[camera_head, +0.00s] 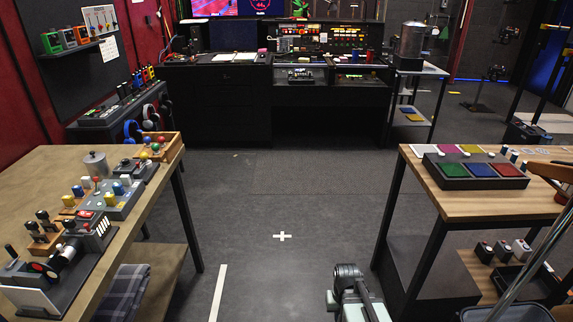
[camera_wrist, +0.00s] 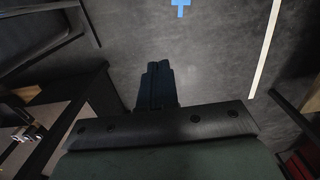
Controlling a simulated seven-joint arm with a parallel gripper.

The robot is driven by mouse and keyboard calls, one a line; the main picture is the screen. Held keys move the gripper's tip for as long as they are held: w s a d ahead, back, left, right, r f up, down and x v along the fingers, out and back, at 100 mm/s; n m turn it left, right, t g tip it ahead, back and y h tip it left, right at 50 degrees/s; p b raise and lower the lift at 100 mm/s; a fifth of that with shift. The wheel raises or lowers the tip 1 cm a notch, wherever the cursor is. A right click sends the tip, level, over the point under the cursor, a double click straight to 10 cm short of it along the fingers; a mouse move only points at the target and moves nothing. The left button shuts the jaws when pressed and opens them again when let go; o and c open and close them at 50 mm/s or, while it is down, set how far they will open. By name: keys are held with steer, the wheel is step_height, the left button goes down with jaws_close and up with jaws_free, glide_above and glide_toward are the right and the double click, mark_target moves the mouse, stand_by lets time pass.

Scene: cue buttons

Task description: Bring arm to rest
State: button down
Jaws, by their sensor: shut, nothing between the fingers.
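My gripper (camera_wrist: 158,88) shows in the middle of the wrist view. Its two dark fingers are together, with nothing between them, and they hang over the bare grey floor. In the head view my arm shows at the bottom, right of the middle, in the gap between the two tables; the fingertips cannot be made out there. The gripper touches no object that I can see.
A wooden table (camera_head: 52,170) with switches and buttons stands at the left. Another table (camera_head: 450,205) stands at the right, bearing a tray of green, blue and red pads (camera_head: 474,171). The floor (camera_head: 285,195) between them is clear, with a cross mark (camera_head: 282,237).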

steer(key=s+f+g, duration=0.3)
steer(key=s+f, duration=0.6)
steer(key=s, duration=0.5)
steer(key=s+f+g, duration=0.3)
steer(key=s+f, duration=0.6)
steer(key=s, duration=0.4)
steer(key=shift+s, duration=0.4)
